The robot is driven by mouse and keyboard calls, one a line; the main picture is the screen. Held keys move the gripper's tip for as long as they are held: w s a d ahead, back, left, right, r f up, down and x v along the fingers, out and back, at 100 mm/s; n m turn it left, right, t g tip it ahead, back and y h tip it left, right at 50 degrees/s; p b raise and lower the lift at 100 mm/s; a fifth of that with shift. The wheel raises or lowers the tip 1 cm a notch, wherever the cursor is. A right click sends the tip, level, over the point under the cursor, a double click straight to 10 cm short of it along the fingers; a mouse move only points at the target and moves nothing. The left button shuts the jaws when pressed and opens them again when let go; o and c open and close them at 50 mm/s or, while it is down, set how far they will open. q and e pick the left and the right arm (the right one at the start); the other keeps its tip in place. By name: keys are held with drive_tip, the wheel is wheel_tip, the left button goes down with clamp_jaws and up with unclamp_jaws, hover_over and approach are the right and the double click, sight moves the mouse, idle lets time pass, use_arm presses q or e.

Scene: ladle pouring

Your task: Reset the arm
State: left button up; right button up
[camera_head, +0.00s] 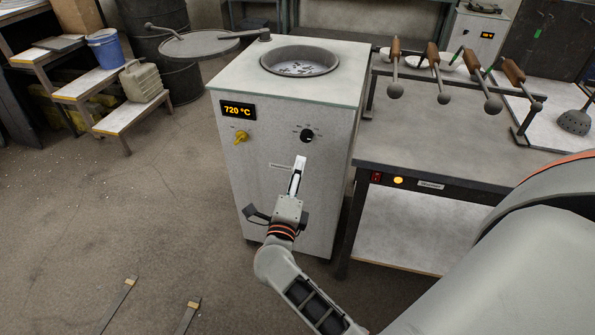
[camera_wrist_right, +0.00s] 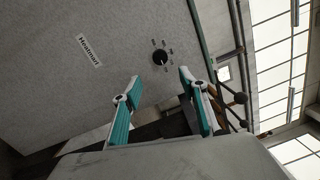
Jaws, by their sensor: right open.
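My right gripper (camera_head: 298,170) is in front of the grey furnace (camera_head: 285,115), near its front panel. In the right wrist view the two fingers (camera_wrist_right: 160,78) are spread apart with nothing between them. Beyond the fingers, the wrist view shows the furnace front (camera_wrist_right: 60,80) with a black dial (camera_wrist_right: 160,57). I cannot tell how wide the gap to the panel is. My right arm reaches in from the lower right of the head view. My left gripper is not in view.
The furnace top has an open round pot (camera_head: 300,68); its lid (camera_head: 200,44) is swung left. A display (camera_head: 238,110) reads 720 °C. Several ladles (camera_head: 395,90) rest on a rack over the table (camera_head: 430,155) at right. Floor at left is mostly clear.

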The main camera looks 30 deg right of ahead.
idle(0.3)
drive_tip(key=s+a+r+n+t+y+p, duration=0.1)
drive_tip(key=s+a+n+t+y+p, duration=0.2)
drive_tip(key=a+n+y, duration=0.6)
drive_tip(key=s+a+r+n+t+y+p, duration=0.1)
drive_tip(key=s+a+n+t+y+p, duration=0.2)
drive_tip(key=n, duration=0.9)
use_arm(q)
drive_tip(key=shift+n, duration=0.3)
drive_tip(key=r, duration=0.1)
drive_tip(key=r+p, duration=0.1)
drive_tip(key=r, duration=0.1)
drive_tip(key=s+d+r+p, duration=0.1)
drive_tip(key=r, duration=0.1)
use_arm(e)
drive_tip(key=s+a+f+n+g+y, duration=0.2)
drive_tip(key=s+f+n+g, duration=0.6)
drive_tip(key=s, duration=1.1)
wheel_tip(320, 180, down, 8)
drive_tip(key=n+y, duration=0.1)
drive_tip(key=n, duration=0.3)
drive_tip(key=shift+s+r+n+g+y, duration=0.15)
drive_tip(key=shift+s+n+g+y, duration=0.25)
